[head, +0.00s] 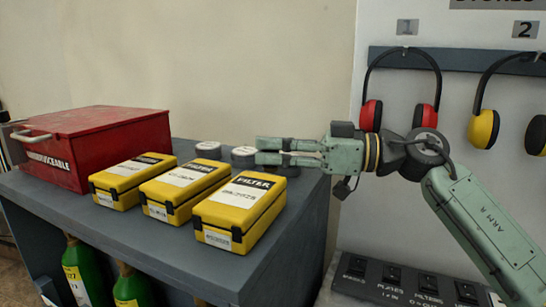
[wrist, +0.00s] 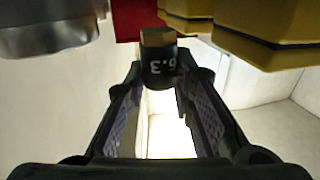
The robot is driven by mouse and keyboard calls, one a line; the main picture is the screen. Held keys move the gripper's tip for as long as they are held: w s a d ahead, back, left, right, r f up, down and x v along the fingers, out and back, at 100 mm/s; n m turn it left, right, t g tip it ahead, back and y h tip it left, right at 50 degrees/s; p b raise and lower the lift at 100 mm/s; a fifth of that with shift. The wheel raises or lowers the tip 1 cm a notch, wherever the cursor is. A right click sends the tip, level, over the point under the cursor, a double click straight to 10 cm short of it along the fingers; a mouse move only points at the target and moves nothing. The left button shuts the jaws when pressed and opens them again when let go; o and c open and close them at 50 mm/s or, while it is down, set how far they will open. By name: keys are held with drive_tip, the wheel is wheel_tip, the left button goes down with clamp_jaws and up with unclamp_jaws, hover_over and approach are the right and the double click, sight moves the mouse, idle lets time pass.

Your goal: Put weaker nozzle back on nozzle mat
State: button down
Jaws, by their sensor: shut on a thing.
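My gripper (head: 270,152) reaches in from the right over the back of the grey bench. In the wrist view its fingers (wrist: 159,85) are shut on a small dark nozzle (wrist: 159,68) with a brass-coloured end. The nozzle carries light digits that look like 6.3, and it sits between the fingertips. In the head view I cannot make the nozzle out at the fingertips. I cannot identify a nozzle mat in either view.
Several yellow filter cases (head: 240,212) and a red box (head: 95,145) stand on the bench (head: 150,240). Round pale-topped canisters (head: 208,149) stand by the fingertips. A metal cylinder (wrist: 45,38) shows in the wrist view. Ear defenders (head: 371,115) hang at right.

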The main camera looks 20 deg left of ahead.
drive_tip(key=shift+f, duration=1.2)
drive_tip(key=shift+f, duration=0.1)
drive_tip(key=shift+f, duration=0.15)
drive_tip(key=c, duration=1.4)
unclamp_jaws()
drive_tip(key=shift+o, duration=0.2)
